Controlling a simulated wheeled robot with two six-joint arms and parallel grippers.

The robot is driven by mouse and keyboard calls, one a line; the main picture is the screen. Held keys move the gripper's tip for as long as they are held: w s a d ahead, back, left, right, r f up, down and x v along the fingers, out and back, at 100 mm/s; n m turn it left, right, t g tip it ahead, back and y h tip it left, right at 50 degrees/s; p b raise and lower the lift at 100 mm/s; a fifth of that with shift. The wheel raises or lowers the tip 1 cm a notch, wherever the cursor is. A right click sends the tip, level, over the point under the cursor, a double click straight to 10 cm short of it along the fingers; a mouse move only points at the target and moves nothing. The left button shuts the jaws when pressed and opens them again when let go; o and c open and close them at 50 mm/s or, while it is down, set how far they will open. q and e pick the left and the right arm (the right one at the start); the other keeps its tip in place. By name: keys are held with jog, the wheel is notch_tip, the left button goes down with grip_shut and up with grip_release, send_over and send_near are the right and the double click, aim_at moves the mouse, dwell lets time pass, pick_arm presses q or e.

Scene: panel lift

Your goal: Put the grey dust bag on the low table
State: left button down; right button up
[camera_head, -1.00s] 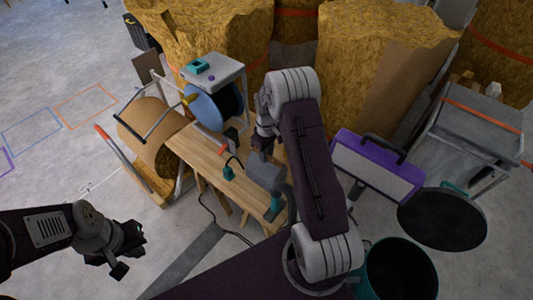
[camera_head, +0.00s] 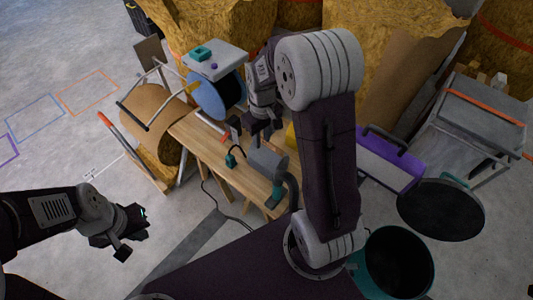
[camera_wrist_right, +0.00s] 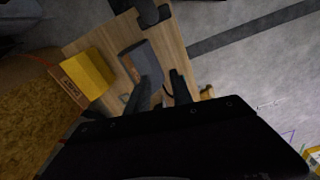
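The grey dust bag (camera_head: 267,163) is at the near right end of a wooden low table (camera_head: 202,137), apparently lying on its top. It also shows in the right wrist view (camera_wrist_right: 142,60), just beyond the fingertips. My right gripper (camera_head: 262,132) is above and behind the bag in the head view. In the wrist view its two dark fingers (camera_wrist_right: 160,85) stand apart with nothing seen between them. Whether a finger still touches the bag cannot be told. My left gripper (camera_head: 128,232) is at the lower left over bare floor, away from the table; its fingers are too dark to read.
A teal tool (camera_head: 231,159) with a black cord stands on the table. A yellow box (camera_wrist_right: 88,72) is beside the bag. A dark bin (camera_head: 398,262) stands at the right.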

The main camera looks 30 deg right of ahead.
jog(key=s+a+m, duration=0.2)
jog(key=s+a, duration=0.3)
jog(key=s, duration=0.7)
jog(key=shift+f+m+t, duration=0.3)
jog(key=shift+f, duration=0.1)
jog(key=shift+s+a+r, duration=0.1)
jog(key=shift+a, duration=0.05)
